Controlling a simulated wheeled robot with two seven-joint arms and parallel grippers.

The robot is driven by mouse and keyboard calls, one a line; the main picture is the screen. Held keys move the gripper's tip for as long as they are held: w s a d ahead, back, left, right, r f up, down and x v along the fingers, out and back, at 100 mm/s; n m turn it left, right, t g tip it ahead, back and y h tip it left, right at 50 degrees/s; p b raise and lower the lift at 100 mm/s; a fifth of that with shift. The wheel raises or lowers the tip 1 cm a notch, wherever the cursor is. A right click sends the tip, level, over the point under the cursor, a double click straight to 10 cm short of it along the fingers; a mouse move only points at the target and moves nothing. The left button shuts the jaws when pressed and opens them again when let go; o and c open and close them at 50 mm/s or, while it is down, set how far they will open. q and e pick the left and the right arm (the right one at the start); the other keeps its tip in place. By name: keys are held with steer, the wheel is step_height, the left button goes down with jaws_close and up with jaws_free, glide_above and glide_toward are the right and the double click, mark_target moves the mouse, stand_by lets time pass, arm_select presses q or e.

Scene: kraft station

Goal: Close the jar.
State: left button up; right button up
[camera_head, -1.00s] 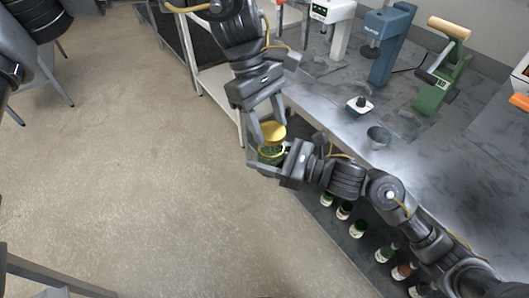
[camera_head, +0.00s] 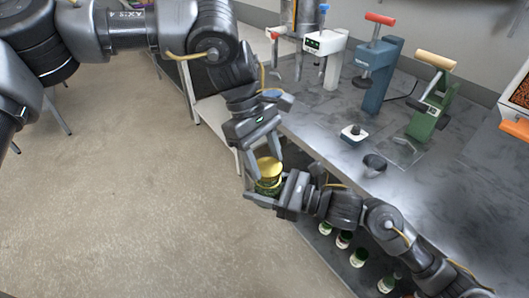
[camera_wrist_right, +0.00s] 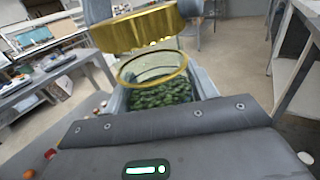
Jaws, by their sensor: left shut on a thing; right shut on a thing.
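A glass jar (camera_head: 267,188) with green contents is held by my right gripper (camera_head: 262,194), which is shut on it beside the table's front edge. In the right wrist view the jar's open mouth has a gold rim (camera_wrist_right: 153,67), with green pieces (camera_wrist_right: 160,95) inside. My left gripper (camera_head: 267,163) is shut on the gold lid (camera_head: 268,167) and holds it just above the jar. In the right wrist view the lid (camera_wrist_right: 138,29) is tilted and apart from the rim, with a small gap. It sits a little left of the mouth there.
The grey worktable (camera_head: 325,150) carries a blue press (camera_head: 378,75), a green press (camera_head: 428,110), a white machine (camera_head: 326,50), a small black-and-white item (camera_head: 353,133) and a dark cup (camera_head: 374,164). Several small jars (camera_head: 343,239) stand below. The floor at left is clear.

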arm_select(q)
steer(key=shift+f, duration=0.2)
steer(key=shift+f, duration=0.5)
stand_by(0.5)
steer(key=m+y, duration=0.1)
steer(key=m, duration=0.1)
steer(key=m+g, duration=0.1)
steer(key=m, duration=0.2)
steer(key=shift+w+d+f+y, duration=0.1)
steer(key=shift+w+d+y, duration=0.05)
steer(key=shift+y, duration=0.25)
steer(key=m, duration=0.1)
steer(key=d+m+y, duration=0.1)
steer(key=m, duration=0.1)
steer(key=shift+a+m+y, duration=0.1)
steer(key=shift+m+y, duration=0.2)
steer(key=shift+m, duration=0.4)
steer(key=shift+a, duration=0.25)
steer(key=o, duration=0.9)
steer(key=shift+d, duration=0.1)
steer(key=shift+o, duration=0.2)
